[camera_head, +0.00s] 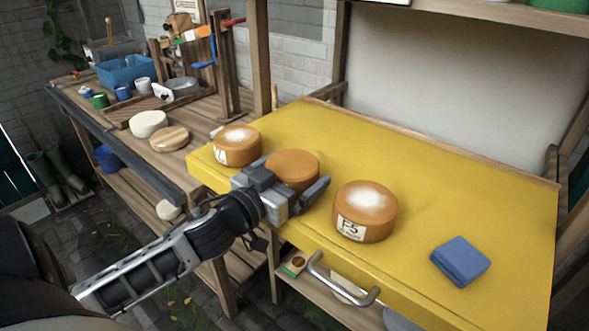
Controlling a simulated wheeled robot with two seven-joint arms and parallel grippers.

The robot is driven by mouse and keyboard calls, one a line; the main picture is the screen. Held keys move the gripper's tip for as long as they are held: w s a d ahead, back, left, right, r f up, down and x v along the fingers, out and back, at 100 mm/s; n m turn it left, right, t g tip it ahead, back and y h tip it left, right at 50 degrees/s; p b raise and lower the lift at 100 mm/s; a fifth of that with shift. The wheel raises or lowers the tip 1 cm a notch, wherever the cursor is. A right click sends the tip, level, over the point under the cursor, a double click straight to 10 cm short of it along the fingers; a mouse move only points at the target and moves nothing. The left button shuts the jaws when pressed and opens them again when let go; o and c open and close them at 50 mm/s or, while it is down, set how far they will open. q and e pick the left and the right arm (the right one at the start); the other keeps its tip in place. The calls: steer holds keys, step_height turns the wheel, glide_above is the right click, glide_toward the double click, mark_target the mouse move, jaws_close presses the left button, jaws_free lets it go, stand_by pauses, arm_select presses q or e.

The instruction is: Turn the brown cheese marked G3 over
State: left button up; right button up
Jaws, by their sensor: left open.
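Three brown cheeses stand in a row on a yellow board. The middle cheese (293,165) has a plain brown top; its front and any label are hidden behind my left gripper (292,174). That gripper is open, with one finger at the left side of the middle cheese and the other at its right side; I cannot tell whether they touch it. The right cheese (366,205) carries a label F5 and a whitish patch on top. The left cheese (237,143) also has a whitish patch; its label is partly visible and not readable as G3. My right gripper is not in view.
A metal handle (340,288) juts out in front. A wooden bench (105,125) at left holds pale cheeses and pots.

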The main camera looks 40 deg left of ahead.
arm_select(q)
steer(key=c, duration=0.8)
steer(key=shift+o, duration=0.2)
steer(key=shift+r, duration=0.1)
steer(key=shift+r, duration=1.25)
